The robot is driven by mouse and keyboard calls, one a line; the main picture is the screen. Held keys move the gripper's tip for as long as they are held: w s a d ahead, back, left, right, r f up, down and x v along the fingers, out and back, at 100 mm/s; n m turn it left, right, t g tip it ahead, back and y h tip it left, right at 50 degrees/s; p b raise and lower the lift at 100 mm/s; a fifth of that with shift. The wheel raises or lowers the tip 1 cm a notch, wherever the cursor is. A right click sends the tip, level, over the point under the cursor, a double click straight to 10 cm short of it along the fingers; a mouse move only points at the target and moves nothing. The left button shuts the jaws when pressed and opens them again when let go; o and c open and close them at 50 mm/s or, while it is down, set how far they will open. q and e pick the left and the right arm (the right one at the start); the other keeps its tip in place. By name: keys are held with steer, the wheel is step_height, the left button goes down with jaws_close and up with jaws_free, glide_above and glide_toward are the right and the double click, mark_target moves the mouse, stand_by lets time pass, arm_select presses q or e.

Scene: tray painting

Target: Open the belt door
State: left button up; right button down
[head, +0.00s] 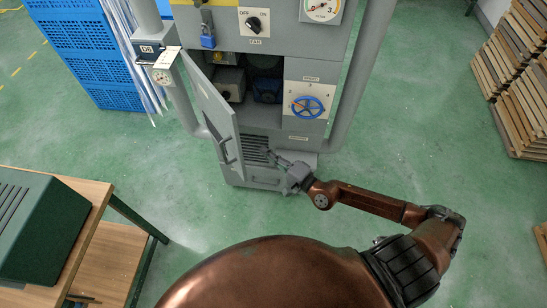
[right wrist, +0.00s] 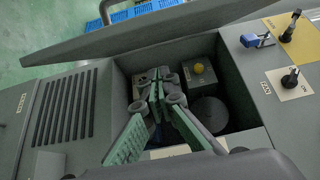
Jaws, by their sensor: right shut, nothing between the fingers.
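The belt door (head: 211,100) is a grey panel on the left of the grey machine's compartment. It stands swung outward, with the compartment (head: 234,77) exposed behind it. In the right wrist view the door (right wrist: 165,32) stands up along the far side of the opening. My right gripper (head: 270,155) is shut and empty in front of the machine, low beside the door's free edge. In the right wrist view its fingers (right wrist: 157,95) appear across the opening; I cannot tell whether they touch the door. My left gripper is out of view.
A blue handwheel (head: 307,107) and fan switch (head: 254,23) are on the machine front. Grey pipes (head: 358,75) flank it. A workbench (head: 92,205) with a green box stands at left, blue crates (head: 75,50) behind, pallets (head: 515,85) at right. The floor around is clear.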

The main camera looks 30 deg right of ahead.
steer(key=w+a+p, duration=0.2)
steer(key=w+a, duration=0.1)
steer(key=a, duration=0.2)
steer(key=shift+a, duration=0.3)
steer(key=shift+w, duration=0.1)
